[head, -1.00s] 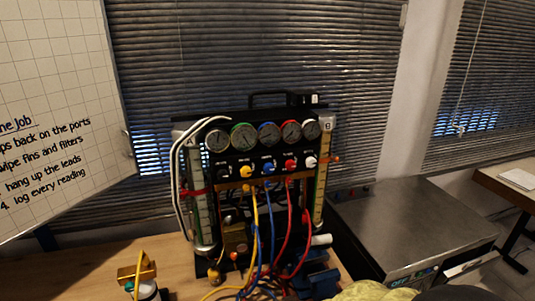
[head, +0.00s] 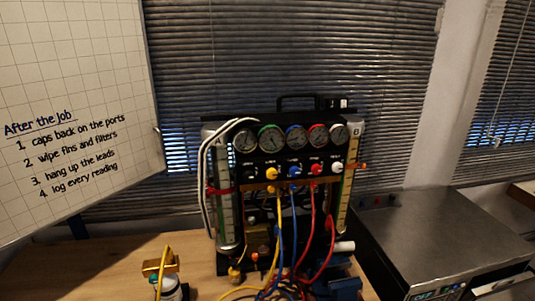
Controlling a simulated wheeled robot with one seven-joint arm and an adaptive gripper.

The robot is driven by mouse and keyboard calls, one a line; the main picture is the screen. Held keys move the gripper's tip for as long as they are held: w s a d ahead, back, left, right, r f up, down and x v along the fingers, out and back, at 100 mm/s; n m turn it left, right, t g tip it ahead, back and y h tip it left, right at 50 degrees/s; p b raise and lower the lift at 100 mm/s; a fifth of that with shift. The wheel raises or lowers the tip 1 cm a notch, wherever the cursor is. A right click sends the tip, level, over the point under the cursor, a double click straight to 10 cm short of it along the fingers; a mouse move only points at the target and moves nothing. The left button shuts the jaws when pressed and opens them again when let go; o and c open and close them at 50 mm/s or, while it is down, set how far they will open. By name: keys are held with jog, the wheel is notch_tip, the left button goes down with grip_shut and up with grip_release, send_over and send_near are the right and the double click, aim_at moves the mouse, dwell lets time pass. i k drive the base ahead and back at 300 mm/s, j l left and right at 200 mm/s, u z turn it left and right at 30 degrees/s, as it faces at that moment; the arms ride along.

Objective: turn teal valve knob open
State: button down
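The gauge rig (head: 262,159) stands upright on the wooden bench in the head view. It has a row of several round dials and, below them, a row of knobs. The knobs are too small to tell how far each is turned. My gripper is not in view.
Yellow, blue and red hoses hang in front of the rig's lower part. A whiteboard (head: 75,75) hangs at left. A grey metal unit (head: 440,245) stands at right.

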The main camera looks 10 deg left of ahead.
aim_at(153, 279)
jog(key=u, duration=1.55)
jog(key=i, duration=0.05)
